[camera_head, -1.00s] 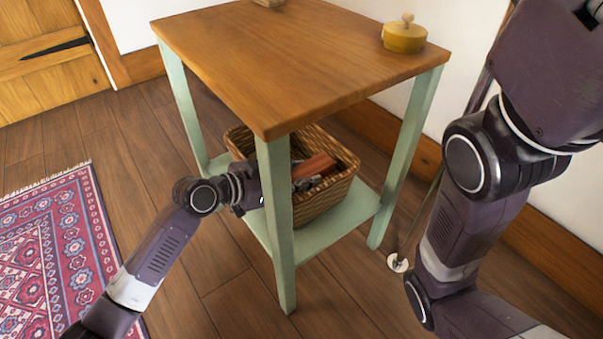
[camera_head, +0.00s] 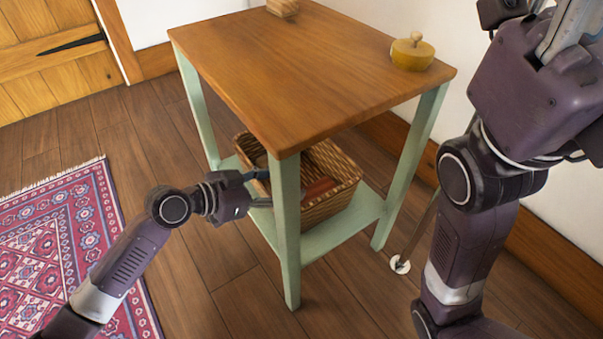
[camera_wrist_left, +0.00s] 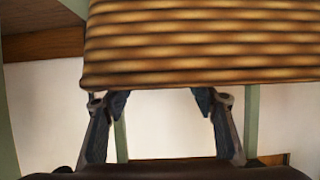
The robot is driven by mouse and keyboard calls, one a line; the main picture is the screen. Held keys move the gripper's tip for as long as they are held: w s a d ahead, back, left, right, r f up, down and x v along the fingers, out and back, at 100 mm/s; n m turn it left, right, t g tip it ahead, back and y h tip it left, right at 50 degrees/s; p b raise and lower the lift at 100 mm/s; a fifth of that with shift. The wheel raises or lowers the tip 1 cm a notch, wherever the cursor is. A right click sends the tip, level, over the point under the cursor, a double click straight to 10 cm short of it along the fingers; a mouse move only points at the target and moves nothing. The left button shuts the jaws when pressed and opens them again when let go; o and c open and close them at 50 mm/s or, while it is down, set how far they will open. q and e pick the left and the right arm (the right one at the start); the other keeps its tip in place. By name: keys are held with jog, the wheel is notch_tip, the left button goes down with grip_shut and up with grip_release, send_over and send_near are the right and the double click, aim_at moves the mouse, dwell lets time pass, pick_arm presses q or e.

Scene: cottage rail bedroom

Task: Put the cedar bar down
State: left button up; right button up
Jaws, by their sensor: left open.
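The reddish-brown bar (camera_head: 318,188), which looks like the cedar bar, lies inside the wicker basket (camera_head: 335,205) on the low shelf of the green-legged table. The front table leg hides part of the basket and its contents. My left gripper (camera_head: 262,188) is beside the basket's left side, partly behind that leg. In the left wrist view its two fingers (camera_wrist_left: 160,96) are spread with nothing between them, just below the basket's woven wall (camera_wrist_left: 200,45). My right gripper (camera_head: 530,20) is raised at the upper right, its fingertips cut off by the frame.
The wooden tabletop (camera_head: 310,65) overhangs the basket and carries a yellow lidded pot (camera_head: 411,54) and a small wooden block (camera_head: 283,7). The front leg (camera_head: 287,235) stands close to my left gripper. A patterned rug (camera_head: 65,255) lies left on open floor.

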aim_at(269, 193)
pick_arm(q)
jog(key=shift+p+v, duration=0.55)
jog(key=shift+v, duration=1.65)
jog(key=shift+w+r, duration=0.1)
jog(key=shift+r, duration=0.15)
